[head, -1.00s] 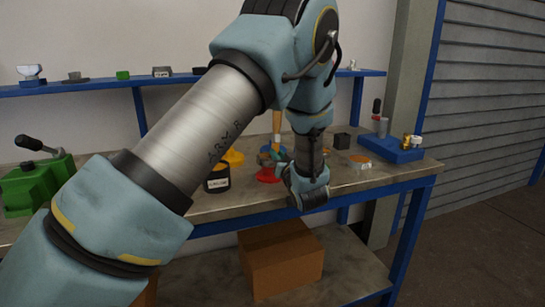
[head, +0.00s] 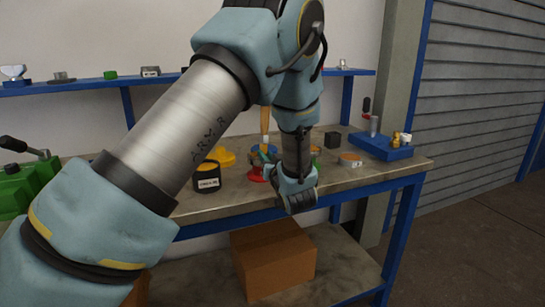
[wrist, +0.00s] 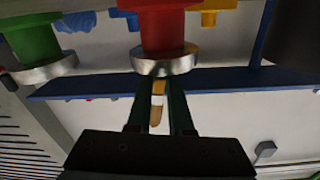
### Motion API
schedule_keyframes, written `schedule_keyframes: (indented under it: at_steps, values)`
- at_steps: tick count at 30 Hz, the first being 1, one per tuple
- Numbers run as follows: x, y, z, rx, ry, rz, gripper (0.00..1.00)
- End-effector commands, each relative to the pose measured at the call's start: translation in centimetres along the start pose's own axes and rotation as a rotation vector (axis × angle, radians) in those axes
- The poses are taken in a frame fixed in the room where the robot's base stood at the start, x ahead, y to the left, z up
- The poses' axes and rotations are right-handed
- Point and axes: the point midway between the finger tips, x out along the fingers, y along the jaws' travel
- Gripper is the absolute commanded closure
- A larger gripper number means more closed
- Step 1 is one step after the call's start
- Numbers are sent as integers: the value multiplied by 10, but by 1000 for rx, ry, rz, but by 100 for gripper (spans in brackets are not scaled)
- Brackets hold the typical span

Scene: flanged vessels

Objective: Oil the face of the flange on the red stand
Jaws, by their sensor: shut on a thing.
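The red stand (wrist: 165,25) carries a grey metal flange (wrist: 163,64), seen nearly edge-on in the upside-down wrist view. In the head view, the red stand's base (head: 257,174) shows beside my wrist, and its flange is mostly hidden. My gripper (wrist: 157,108) is shut on a brush (wrist: 157,98) with a tan and brown body and a pale band.
A green stand with a flange (wrist: 42,62) and a yellow stand (wrist: 208,10) flank the red one. A blue shelf (head: 100,87) runs behind.

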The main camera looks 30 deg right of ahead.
Motion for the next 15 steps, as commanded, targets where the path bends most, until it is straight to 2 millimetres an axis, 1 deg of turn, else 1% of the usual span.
schedule_keyframes:
  at_steps: [8,15]
  values:
    - [0,-11,2,1,0,-1,100]
    - [0,-30,6,2,0,-1,100]
